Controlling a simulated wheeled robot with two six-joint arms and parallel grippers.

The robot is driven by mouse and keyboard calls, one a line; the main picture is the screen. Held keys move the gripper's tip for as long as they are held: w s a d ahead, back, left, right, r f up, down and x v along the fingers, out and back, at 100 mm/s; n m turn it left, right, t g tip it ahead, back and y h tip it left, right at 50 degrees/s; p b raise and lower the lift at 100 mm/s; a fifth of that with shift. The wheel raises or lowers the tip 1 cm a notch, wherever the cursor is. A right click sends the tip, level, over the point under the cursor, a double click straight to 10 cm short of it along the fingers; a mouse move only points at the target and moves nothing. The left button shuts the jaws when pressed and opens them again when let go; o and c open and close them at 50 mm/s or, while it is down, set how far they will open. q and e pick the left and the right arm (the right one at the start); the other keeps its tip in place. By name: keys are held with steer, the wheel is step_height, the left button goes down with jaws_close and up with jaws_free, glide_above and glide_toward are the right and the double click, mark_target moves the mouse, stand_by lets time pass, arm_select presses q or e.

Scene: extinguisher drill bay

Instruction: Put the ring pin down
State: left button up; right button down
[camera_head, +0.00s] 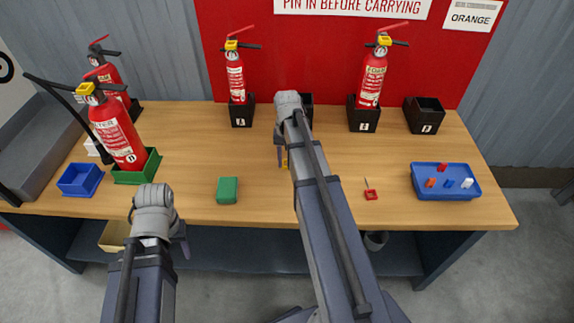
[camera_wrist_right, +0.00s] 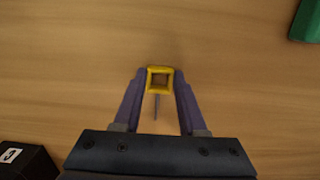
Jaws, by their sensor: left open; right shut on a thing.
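The yellow ring pin (camera_wrist_right: 159,79) is between the fingertips of my right gripper (camera_wrist_right: 158,86), which is shut on its square ring. Its thin pin points back toward the gripper body in the right wrist view. In the head view my right arm hides most of the gripper (camera_head: 282,152), and a bit of yellow (camera_head: 286,163) shows beside it over the middle of the table. I cannot tell whether the ring pin touches the wood. My left gripper (camera_head: 180,243) is open and empty, in front of the table's near edge.
A red ring pin (camera_head: 371,194) lies right of my right arm. A blue tray (camera_head: 416,186) holds several small coloured pieces. A green block (camera_head: 227,190) lies left. Extinguishers stand in holders behind and left; an empty black holder (camera_head: 425,116) is back right. Bare wood surrounds the right gripper.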

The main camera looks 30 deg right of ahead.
steer(key=shift+r, duration=0.1)
steer(key=shift+f, duration=0.25)
steer(key=shift+c, duration=2.3)
jaws_free()
steer(key=shift+r, duration=0.1)
step_height(320, 180, up, 12)
steer(key=p, duration=1.2)
steer(key=shift+w+d+r, duration=0.15)
steer(key=shift+w+d, duration=0.05)
steer(key=shift+w, duration=0.1)
steer(key=shift+a, duration=0.1)
